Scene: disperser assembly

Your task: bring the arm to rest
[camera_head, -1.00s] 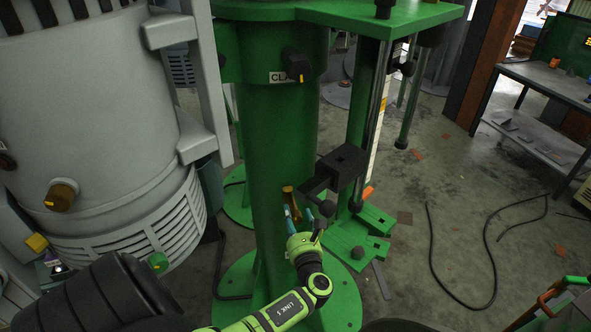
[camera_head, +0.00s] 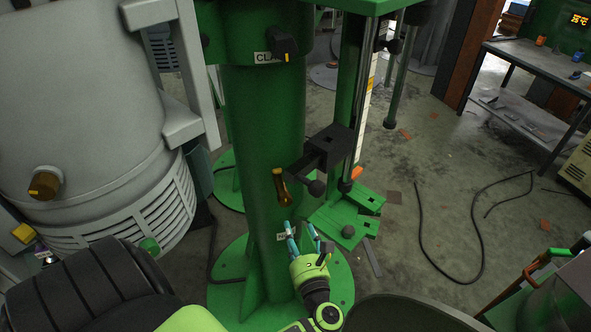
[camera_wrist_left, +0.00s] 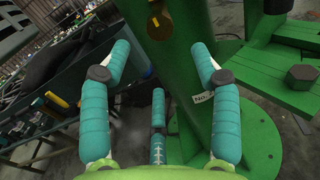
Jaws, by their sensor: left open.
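My left gripper (camera_head: 305,243) shows low in the middle of the head view, in front of the green column (camera_head: 262,125). Its teal fingers are apart with nothing between them. In the left wrist view the open gripper (camera_wrist_left: 160,90) has the column and its flanged base behind it. A brass-coloured handle (camera_head: 281,187) sticks out of the column just above the fingers, apart from them. My right gripper is in neither view.
A black clamp block (camera_head: 328,148) and a green foot (camera_head: 345,215) stand right of the column. A grey motor housing (camera_head: 75,120) fills the left. A dark rounded rim (camera_head: 400,310) lies at the bottom. A bench (camera_head: 535,65) stands back right, with a cable (camera_head: 475,240) on the floor.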

